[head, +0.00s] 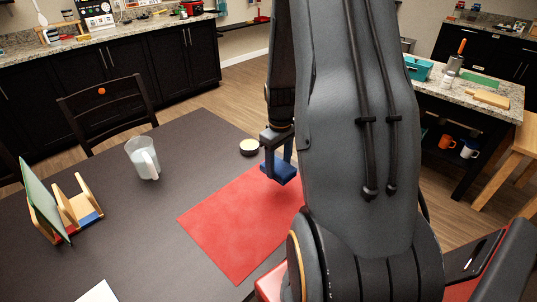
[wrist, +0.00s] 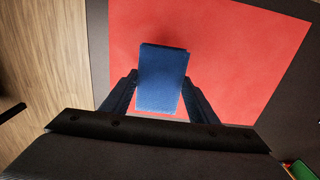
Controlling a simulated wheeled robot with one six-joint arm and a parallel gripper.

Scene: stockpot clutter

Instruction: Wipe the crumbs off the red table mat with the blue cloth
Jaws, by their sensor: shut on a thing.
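The red table mat (head: 237,222) lies flat on the dark table, and my arm hides its right part in the head view. It also fills much of the wrist view (wrist: 240,60). The blue cloth (wrist: 162,78) is a folded block between my fingers, and it also shows in the head view (head: 280,172). My gripper (wrist: 160,97) is shut on the cloth over the mat's far edge. I cannot tell whether the cloth touches the mat. No crumbs can be made out on the visible part of the mat.
A small round tin (head: 249,147) stands just left of my gripper. A clear pitcher (head: 144,158) and a wooden rack (head: 72,208) stand on the table's left side. A white sheet (head: 97,292) lies at the front edge. A dark chair (head: 108,112) is behind the table.

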